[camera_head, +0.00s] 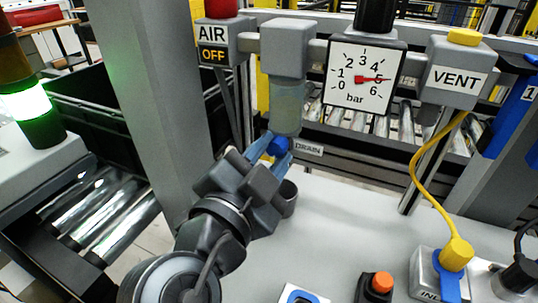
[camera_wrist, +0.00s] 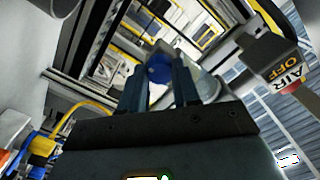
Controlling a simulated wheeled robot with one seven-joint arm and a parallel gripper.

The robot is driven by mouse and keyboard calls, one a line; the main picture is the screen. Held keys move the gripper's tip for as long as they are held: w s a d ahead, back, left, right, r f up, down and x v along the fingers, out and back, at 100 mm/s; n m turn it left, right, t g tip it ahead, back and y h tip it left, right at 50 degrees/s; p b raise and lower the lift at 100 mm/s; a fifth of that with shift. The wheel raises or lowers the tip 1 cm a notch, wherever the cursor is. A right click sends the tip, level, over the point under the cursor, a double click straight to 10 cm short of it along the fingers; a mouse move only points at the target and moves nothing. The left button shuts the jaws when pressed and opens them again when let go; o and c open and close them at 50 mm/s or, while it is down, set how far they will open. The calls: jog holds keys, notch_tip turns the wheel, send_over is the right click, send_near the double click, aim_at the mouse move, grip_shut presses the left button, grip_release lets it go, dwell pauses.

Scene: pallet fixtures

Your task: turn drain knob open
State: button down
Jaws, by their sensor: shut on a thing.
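The blue drain knob (camera_head: 278,146) hangs under the clear filter bowl (camera_head: 286,105), left of the DRAIN label (camera_head: 309,149). My gripper (camera_head: 269,150) reaches up to it from below, with its blue fingers on either side, and is shut on it. In the wrist view the knob (camera_wrist: 159,68) sits between the two fingertips (camera_wrist: 160,72). The fingers hide part of the knob, and its turn position cannot be told.
The gauge (camera_head: 365,76) reads about 5 bar. The AIR box (camera_head: 217,42) shows OFF. A VENT box (camera_head: 456,78) with a yellow cap and yellow hose (camera_head: 420,183) is at right. A grey post (camera_head: 160,110) stands close left of my arm. An orange button (camera_head: 382,282) is on the table.

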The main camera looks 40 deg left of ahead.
jog(key=n+b, duration=0.1)
jog(key=n, duration=0.2)
jog(key=shift+n, duration=0.3)
jog(key=n, duration=0.4)
jog(key=shift+d+n+p, duration=0.1)
jog(key=shift+n+p, duration=0.2)
jog(key=n+p, duration=0.1)
jog(key=n, duration=0.3)
jog(key=shift+r+n+p, duration=0.1)
jog(key=shift+n+p, duration=0.2)
jog(key=shift+p, duration=0.05)
jog(key=shift+n+p, duration=1)
jog(key=shift+n, duration=1.2)
jog(key=c, duration=0.8)
grip_release()
jog(key=shift+s, duration=0.1)
jog(key=shift+b+v, duration=0.7)
jog(key=shift+v, duration=3.15)
